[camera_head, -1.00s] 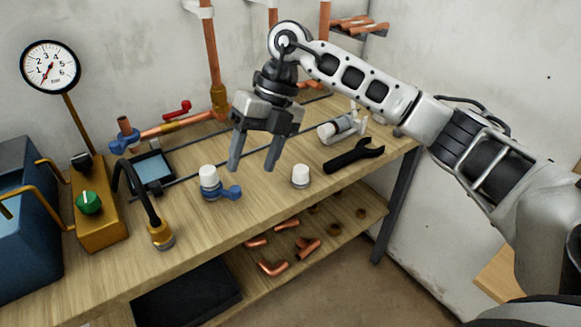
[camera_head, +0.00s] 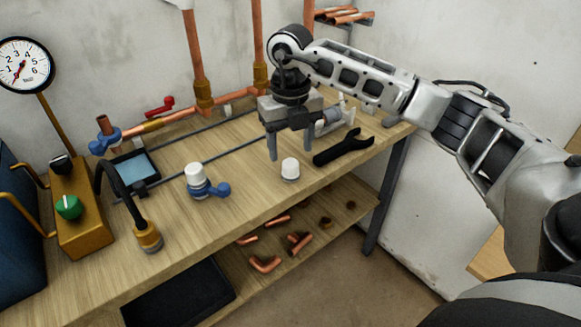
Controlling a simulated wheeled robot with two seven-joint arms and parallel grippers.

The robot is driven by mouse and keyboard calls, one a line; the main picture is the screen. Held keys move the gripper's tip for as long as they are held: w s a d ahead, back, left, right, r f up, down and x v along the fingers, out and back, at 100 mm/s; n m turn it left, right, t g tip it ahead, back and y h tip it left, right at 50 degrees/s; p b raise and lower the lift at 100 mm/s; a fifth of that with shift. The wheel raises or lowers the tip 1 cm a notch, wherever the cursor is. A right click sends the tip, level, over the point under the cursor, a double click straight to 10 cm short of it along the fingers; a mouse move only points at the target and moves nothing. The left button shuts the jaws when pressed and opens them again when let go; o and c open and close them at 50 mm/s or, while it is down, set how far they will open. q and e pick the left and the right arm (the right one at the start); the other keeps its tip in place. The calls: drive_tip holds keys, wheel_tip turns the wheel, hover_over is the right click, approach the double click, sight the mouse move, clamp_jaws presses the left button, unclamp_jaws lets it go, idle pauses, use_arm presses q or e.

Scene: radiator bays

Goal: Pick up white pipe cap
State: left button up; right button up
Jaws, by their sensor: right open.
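A white pipe cap (camera_head: 290,169) stands upright on the wooden workbench, near its front edge. A second white cap (camera_head: 194,174) sits on top of a blue valve (camera_head: 208,189) farther left. My right gripper (camera_head: 291,153) is open and empty, pointing down. Its two fingertips are apart, above and slightly behind the free-standing cap in the picture. I cannot tell whether they touch it; a small gap seems to show. My left gripper is not in view.
A black wrench (camera_head: 343,147) lies just right of the cap. A black hose with a brass end (camera_head: 147,236), a blue-screened device (camera_head: 135,169) and a yellow box (camera_head: 80,215) stand left. Copper fittings (camera_head: 265,264) lie on the lower shelf (camera_head: 222,258). Bare bench (camera_head: 245,180) lies between the caps.

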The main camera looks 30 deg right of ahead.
sight(290, 161)
wheel_tip(290, 161, down, 5)
drive_tip(key=shift+s+a+f, duration=0.1)
drive_tip(key=shift+s+a, duration=0.05)
drive_tip(key=c, duration=0.9)
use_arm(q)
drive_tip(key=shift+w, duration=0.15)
use_arm(e)
drive_tip(key=shift+o, duration=0.2)
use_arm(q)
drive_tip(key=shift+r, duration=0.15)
